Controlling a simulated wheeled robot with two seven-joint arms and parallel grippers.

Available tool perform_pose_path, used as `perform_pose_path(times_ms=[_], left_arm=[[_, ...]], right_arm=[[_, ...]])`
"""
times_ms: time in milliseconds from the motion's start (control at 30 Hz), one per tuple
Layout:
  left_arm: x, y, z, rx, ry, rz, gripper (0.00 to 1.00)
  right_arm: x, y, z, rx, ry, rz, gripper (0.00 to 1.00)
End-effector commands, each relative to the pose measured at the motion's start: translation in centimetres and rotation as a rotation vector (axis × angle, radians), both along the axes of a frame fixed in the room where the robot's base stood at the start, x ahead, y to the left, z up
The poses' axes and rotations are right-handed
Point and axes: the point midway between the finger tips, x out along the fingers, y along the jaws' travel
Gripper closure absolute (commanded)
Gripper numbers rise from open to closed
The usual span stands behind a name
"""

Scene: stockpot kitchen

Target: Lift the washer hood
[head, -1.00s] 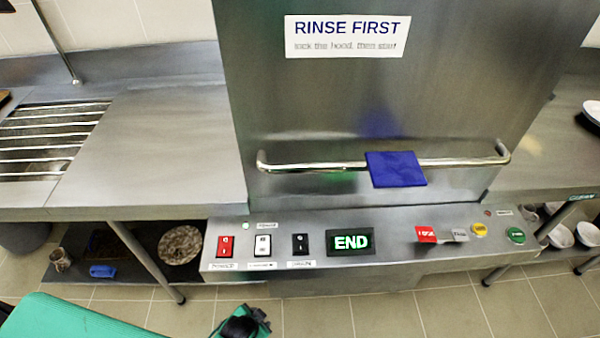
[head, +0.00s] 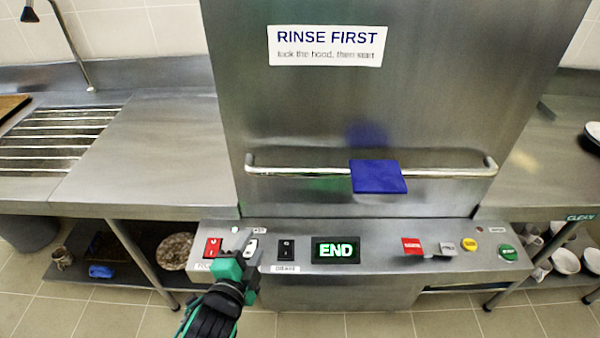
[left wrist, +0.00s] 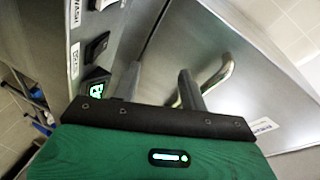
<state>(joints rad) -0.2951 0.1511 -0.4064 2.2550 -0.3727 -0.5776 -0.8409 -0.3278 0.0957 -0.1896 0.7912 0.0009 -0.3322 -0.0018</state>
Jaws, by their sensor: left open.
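The washer hood (head: 400,100) is a large steel box front, down behind the control panel (head: 380,285). Its bar handle (head: 300,171) runs across the lower front, with a blue cloth (head: 378,176) draped right of its middle. My left gripper (head: 245,246) is open and empty in front of the panel's left switches, below the handle's left end and apart from it. In the left wrist view my gripper's two fingers (left wrist: 158,90) are spread, and the bent handle end (left wrist: 222,75) shows beyond them. My right gripper is not in view.
The panel carries a red switch (head: 212,247), a black switch (head: 286,249), a lit END display (head: 336,250) and a green button (head: 508,253). A steel counter (head: 150,155) with a drain rack (head: 55,140) is at left. White dishes (head: 566,260) sit on the lower right shelf.

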Motion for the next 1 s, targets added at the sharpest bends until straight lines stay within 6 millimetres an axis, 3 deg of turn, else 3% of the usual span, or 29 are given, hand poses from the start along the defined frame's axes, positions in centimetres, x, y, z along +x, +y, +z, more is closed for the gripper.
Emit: perform_pose_path(times_ms=[133,300,567,1000], left_arm=[[0.5,-3.3,5.1,0.174,-0.275,-0.111,0.57],[0.1,-5.4,8.1,0.289,-0.454,-0.164,0.57],[1.7,-6.4,9.1,0.306,-0.482,-0.17,0.57],[9.2,-9.6,10.6,0.305,-0.478,-0.17,0.57]], right_arm=[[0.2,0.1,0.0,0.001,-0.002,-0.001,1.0],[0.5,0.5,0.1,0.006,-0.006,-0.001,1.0],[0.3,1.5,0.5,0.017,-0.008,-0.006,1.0],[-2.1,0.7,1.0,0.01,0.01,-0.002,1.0]])
